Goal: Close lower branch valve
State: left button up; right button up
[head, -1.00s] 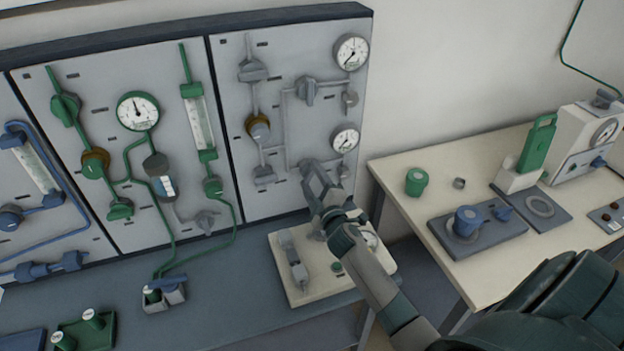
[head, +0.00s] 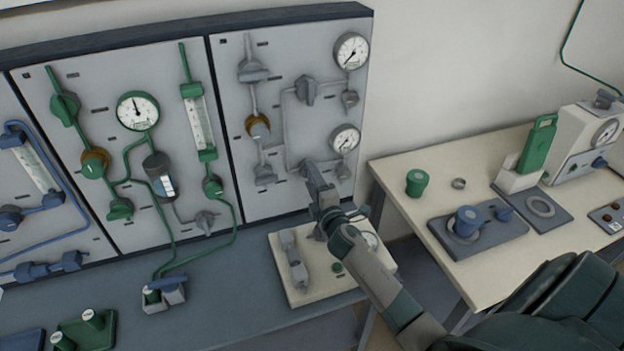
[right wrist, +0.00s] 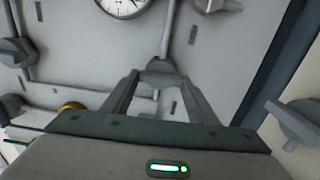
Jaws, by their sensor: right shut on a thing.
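The lower branch valve is a grey knob on the grey right-hand panel (head: 222,135). In the head view my right gripper (head: 312,167) is at it and hides most of it. In the right wrist view both fingers of the gripper (right wrist: 158,78) close in on the grey knob of the lower branch valve (right wrist: 159,66), one at each side. The upper branch valve (head: 306,90) is a similar grey knob higher on the panel. My left gripper is not in view.
A lower gauge (head: 345,139) sits right of the gripper, and an upper gauge (head: 351,50) above it. A cream base plate (head: 300,295) with grey fittings lies under my right arm. A cream table (head: 400,180) with devices stands on the right.

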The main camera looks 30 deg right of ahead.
jog(key=o, duration=1)
jog(key=shift+o, duration=0.2)
jog(key=b+v, duration=0.4)
jog(key=v, duration=1.3)
jog(key=shift+s, duration=0.2)
jog(key=shift+f, duration=0.1)
